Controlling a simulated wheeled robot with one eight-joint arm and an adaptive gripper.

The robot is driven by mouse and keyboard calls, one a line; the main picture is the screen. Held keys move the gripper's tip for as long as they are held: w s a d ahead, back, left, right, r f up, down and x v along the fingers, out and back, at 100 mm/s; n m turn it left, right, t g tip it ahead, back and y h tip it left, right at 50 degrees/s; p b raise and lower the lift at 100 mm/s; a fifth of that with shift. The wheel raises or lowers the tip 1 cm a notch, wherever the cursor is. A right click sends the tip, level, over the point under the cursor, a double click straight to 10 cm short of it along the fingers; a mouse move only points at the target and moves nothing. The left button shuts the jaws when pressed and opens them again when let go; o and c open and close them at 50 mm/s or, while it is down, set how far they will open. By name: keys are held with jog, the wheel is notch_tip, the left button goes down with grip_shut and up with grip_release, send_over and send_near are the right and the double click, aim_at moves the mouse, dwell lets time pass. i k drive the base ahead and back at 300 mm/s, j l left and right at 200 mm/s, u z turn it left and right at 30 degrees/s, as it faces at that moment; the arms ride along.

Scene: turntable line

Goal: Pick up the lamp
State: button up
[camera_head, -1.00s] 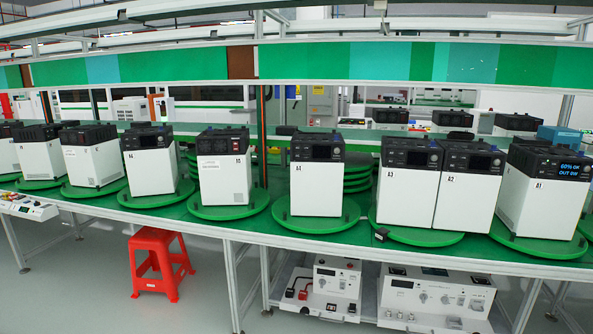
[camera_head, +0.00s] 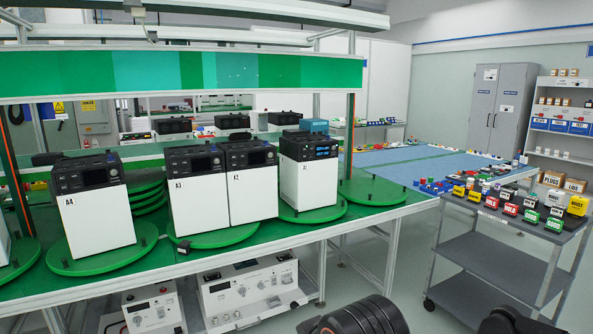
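I cannot make out a lamp for certain in this view. Small coloured labelled blocks, red, yellow, green and black, stand on the top of a grey cart (camera_head: 477,270) at the right; one yellow block (camera_head: 577,205) is larger. They are too small to tell whether one is a lamp. Dark rounded parts at the bottom edge look like my own arm. My gripper's fingers do not show.
A green-topped bench (camera_head: 385,212) on the left carries white units with black tops, such as unit A1 (camera_head: 308,180), on green turntables. A blue-topped table (camera_head: 400,160), a grey cabinet (camera_head: 503,105) and shelves (camera_head: 560,125) stand behind. Floor shows between bench and cart.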

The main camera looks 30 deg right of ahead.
aim_at(469, 187)
jog(key=z, duration=1.95)
